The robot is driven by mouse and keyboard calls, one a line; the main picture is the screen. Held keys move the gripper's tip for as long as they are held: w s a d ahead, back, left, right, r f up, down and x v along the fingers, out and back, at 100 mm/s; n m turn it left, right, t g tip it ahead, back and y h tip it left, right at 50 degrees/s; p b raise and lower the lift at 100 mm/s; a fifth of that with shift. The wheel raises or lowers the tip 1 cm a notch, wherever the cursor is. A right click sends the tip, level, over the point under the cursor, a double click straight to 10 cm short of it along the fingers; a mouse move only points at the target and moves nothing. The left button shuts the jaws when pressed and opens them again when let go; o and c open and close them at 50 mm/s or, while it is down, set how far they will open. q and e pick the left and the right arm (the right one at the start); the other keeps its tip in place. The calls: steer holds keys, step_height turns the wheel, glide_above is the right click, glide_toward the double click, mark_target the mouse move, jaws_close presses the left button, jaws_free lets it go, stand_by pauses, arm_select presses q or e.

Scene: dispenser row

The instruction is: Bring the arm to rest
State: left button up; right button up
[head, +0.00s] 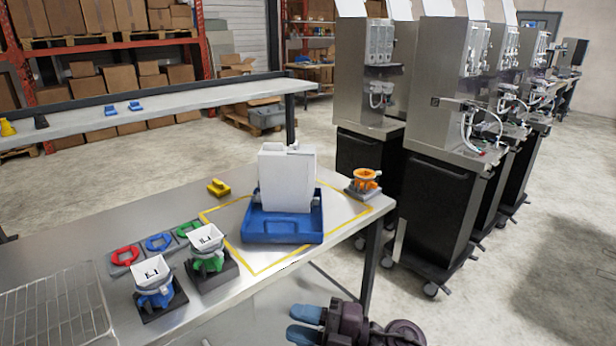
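My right gripper (298,324) shows at the bottom of the head view, with two blue fingertips pointing left and a gap between them. It holds nothing that I can see and is in front of the steel table (105,229), apart from it and low beside its front edge. My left gripper is not in view.
On the table are a white container in a blue tray (283,229), an orange-topped piece (366,180), a yellow piece (219,188), two white-topped holders (208,240) (153,272), coloured rings and a wire rack (55,310). Dispenser machines (455,130) stand right; floor between is open.

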steer(key=w+d+f+m+t+h, duration=0.1)
steer(key=d+f+m+t+h, duration=0.2)
steer(key=d+m+t+h, duration=0.35)
steer(key=d+f+m+t+h, duration=0.35)
steer(key=d+m+t, duration=0.4)
steer(key=m, duration=0.35)
steer(key=s+d+f+m+g+h, duration=0.6)
steer(key=s+d+f+m+h, duration=0.2)
steer(key=s+d+f, duration=0.5)
step_height(320, 180, down, 3)
steer(key=shift+s+d+f+m+h, duration=0.1)
steer(key=shift+s+d+m+h, duration=0.3)
steer(key=shift+d+m, duration=0.65)
